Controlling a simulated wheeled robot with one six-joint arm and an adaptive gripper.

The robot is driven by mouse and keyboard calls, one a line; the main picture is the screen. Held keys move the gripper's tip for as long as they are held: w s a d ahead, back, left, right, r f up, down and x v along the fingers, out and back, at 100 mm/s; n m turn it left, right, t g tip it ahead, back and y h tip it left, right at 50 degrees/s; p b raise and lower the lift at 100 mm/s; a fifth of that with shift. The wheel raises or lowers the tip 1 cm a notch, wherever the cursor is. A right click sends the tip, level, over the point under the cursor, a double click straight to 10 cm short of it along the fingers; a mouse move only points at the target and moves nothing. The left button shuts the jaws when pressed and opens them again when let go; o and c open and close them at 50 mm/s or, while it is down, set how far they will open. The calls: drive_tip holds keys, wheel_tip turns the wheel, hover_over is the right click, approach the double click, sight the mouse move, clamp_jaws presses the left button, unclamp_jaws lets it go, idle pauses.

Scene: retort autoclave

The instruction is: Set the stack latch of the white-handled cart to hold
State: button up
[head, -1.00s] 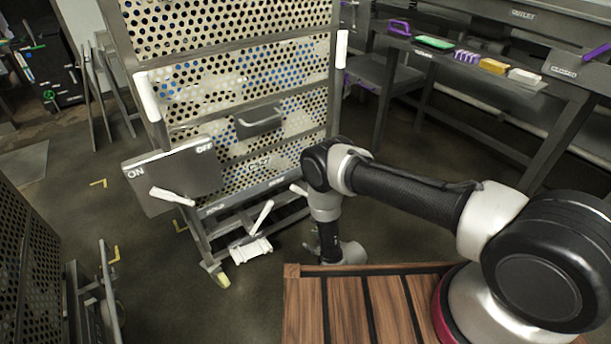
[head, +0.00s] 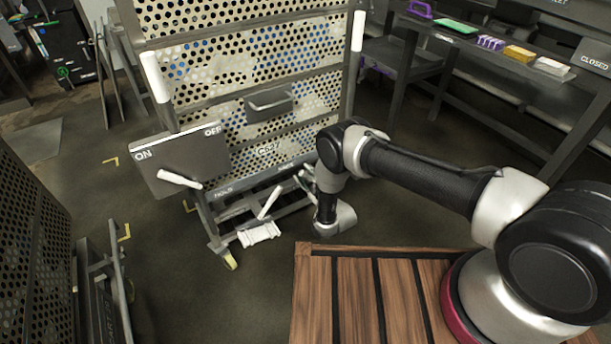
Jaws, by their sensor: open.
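The white-handled cart (head: 245,98) is a tall perforated metal frame with upright white handles on its left (head: 155,77) and right (head: 358,31). A low bar (head: 235,191) across its front carries a "HOLD" label near its left end. A white lever (head: 269,203) slants up below this bar, above a white ribbed piece (head: 259,234). Another pale lever-like part (head: 305,182) shows at the bar's right end, partly hidden by my arm. Which is the stack latch's lever I cannot tell. My arm bends down in front of the cart's lower right. My gripper's fingers are not visible.
A grey ON/OFF panel (head: 183,160) with a white lever (head: 180,180) sticks out at the cart's left. Another perforated cart (head: 32,235) stands at left. A bench (head: 490,62) with coloured blocks is at back right.

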drive_tip(key=shift+w+a, duration=0.1)
drive_tip(key=shift+w, duration=0.05)
clamp_jaws()
